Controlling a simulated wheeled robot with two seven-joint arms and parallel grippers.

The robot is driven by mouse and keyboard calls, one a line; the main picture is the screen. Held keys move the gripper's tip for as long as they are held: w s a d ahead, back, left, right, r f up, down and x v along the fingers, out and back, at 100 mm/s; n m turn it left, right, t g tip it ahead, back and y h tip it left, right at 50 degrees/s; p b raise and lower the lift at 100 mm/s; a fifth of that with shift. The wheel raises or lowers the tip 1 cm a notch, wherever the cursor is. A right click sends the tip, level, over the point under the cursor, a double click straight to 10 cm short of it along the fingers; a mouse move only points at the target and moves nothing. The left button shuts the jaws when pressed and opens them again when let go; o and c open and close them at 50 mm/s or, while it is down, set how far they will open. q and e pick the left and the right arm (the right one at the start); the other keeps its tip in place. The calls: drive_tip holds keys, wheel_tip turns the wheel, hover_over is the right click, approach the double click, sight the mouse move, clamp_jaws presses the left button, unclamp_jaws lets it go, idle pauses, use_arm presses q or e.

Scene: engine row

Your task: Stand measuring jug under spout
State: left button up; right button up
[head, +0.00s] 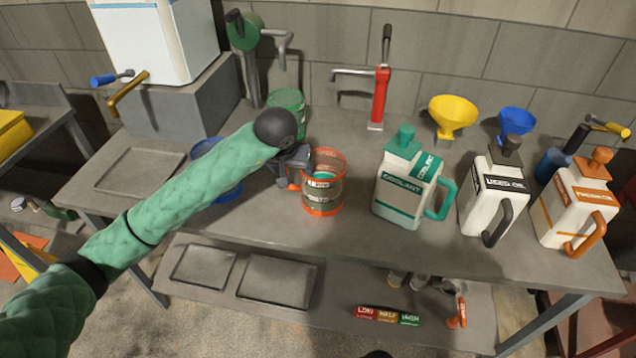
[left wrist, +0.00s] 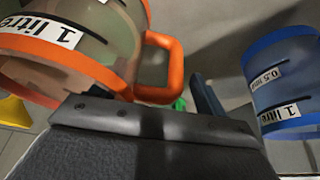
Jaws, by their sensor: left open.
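An orange-rimmed clear measuring jug (head: 323,199) stands upright on the bench. A teal patch shows inside it. Its orange handle shows in the left wrist view (left wrist: 163,68), with a "1 litre" label on the jug. My left gripper (head: 294,172) is open beside the jug's handle side; I cannot tell whether it touches the handle. A blue jug (head: 229,192) is partly hidden behind my left arm. A green jug (head: 287,98) stands at the back. Spouts at the back are a brass tap (head: 128,92) on a white tank, a green pump (head: 278,36) and a red pump (head: 380,97).
White coolant (head: 403,190), used oil (head: 490,190) and orange-capped (head: 575,208) jerrycans stand to the right. Yellow (head: 452,112) and blue (head: 515,121) funnels stand behind them. A shallow tray (head: 140,170) lies at the left. Bench room is clear before the red pump.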

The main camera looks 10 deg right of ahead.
use_arm(q)
drive_tip(key=shift+f, duration=0.1)
drive_tip(key=c, duration=1.2)
clamp_jaws()
drive_tip(key=shift+r, duration=0.2)
